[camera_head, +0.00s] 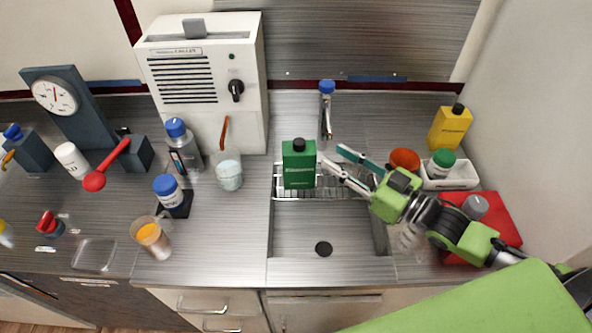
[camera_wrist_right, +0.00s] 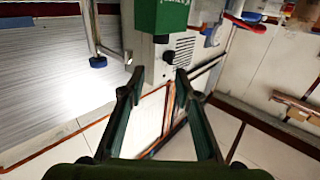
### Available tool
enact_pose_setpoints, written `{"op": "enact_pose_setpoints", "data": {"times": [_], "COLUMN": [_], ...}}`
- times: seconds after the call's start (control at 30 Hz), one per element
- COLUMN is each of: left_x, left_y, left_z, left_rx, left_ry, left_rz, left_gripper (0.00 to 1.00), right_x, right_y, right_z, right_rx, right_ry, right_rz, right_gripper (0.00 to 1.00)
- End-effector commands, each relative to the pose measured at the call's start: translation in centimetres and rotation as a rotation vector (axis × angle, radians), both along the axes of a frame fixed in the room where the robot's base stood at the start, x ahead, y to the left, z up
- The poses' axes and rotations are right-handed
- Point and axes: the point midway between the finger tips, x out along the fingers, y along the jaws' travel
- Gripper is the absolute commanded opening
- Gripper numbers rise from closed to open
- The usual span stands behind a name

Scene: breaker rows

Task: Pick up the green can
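The green can (camera_head: 299,165) is a rectangular green container with a black cap and pale lettering. It stands upright on the wire rack at the back of the sink in the head view. It also shows at the top edge of the right wrist view (camera_wrist_right: 161,16), partly cut off. My right gripper (camera_head: 333,157) reaches in from the right, just right of the can. Its two fingers are spread with nothing between them, and the right wrist view also shows the fingertips apart (camera_wrist_right: 158,82). My left gripper is not in view.
The wire rack (camera_head: 333,193) spans the sink (camera_head: 292,236). The faucet (camera_head: 326,115) stands behind. An orange cup (camera_head: 404,159), white tray (camera_head: 462,182) and red mat (camera_head: 508,218) lie right. A glass beaker (camera_head: 229,174) stands left. A large white machine (camera_head: 204,80) stands behind left.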

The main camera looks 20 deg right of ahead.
Motion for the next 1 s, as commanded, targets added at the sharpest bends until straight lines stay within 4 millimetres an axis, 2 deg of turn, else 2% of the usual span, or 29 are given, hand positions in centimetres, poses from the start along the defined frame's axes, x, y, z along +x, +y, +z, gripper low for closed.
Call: {"op": "enact_pose_setpoints", "data": {"times": [0.03,0.2,0.43,0.8,1.0], "left_x": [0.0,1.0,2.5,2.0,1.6], "left_y": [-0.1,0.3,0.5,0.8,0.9], "left_z": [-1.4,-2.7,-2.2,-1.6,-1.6], "left_rx": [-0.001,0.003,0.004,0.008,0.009], "left_ry": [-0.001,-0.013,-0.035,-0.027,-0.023], "left_rz": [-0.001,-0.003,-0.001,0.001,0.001], "left_gripper": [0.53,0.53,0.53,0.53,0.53], "right_x": [0.0,0.0,1.2,5.1,5.8], "right_y": [0.0,0.0,0.6,3.1,3.6], "right_z": [-1.4,-2.7,-2.4,-2.4,-2.6], "right_rx": [0.000,0.000,0.001,0.001,0.001], "right_ry": [0.000,0.000,-0.004,-0.003,-0.001], "right_rz": [0.000,0.000,-0.002,0.000,-0.001], "right_gripper": [0.30,0.30,0.30,0.30,0.30]}}
